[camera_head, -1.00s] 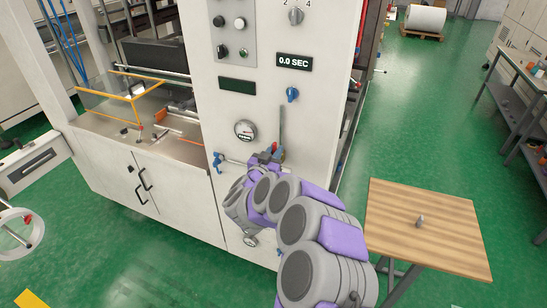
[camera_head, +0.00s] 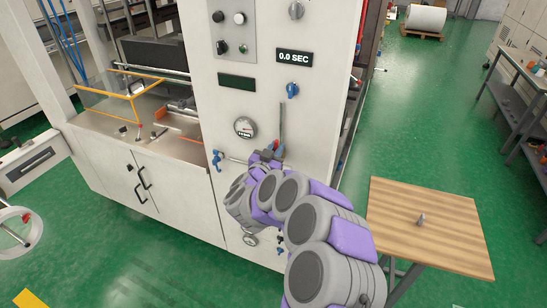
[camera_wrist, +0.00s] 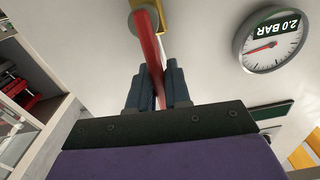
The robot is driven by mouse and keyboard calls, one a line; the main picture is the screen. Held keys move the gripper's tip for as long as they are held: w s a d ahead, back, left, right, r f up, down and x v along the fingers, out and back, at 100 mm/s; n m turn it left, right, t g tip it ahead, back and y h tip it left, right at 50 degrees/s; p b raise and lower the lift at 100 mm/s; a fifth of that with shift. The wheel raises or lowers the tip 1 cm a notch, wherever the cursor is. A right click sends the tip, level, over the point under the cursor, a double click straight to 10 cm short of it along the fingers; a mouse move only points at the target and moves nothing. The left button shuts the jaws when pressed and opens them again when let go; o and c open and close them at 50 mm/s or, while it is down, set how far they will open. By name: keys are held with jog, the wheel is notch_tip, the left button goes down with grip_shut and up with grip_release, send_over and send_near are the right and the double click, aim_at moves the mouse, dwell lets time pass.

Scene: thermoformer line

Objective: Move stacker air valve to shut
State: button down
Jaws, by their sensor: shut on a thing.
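A red lever (camera_wrist: 148,38) runs down from a round grey pivot by a yellow part on the white machine front in the wrist view. I take it for the stacker air valve's handle; no label for it is readable. My gripper (camera_wrist: 158,68) is shut on the lever, with one dark finger on each side of it. In the head view my gripper (camera_head: 266,156) is small at the panel, below and right of the round gauge (camera_head: 244,127). A bit of red lever (camera_head: 277,145) shows there; my arm hides much of the valve.
The gauge (camera_wrist: 273,42) is close to the gripper, with a 2.0 BAR label. A blue valve handle (camera_head: 217,160) is to the left and a blue knob (camera_head: 292,91) above. A wooden-topped table (camera_head: 390,222) stands right of my arm. Green floor is open behind it.

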jog(key=m+b, duration=0.1)
jog(key=d+m+b, duration=0.1)
jog(key=b, duration=0.1)
jog(key=shift+s+f+m, duration=0.15)
jog(key=shift+s+m, duration=0.1)
jog(key=shift+m, duration=0.05)
jog(key=shift+d+b, duration=0.1)
jog(key=shift+b, duration=0.2)
jog(key=shift+s+d+f+m+b, duration=0.2)
jog(key=shift+d+m+b, duration=0.15)
jog(key=shift+m+b, duration=0.7)
jog(key=shift+s+d+f+m+b, duration=0.15)
jog(key=shift+d+m+b, duration=0.2)
jog(key=shift+m+b, duration=0.7)
jog(key=shift+w+n, duration=0.1)
jog(key=shift+n, duration=0.2)
jog(key=shift+b, duration=0.3)
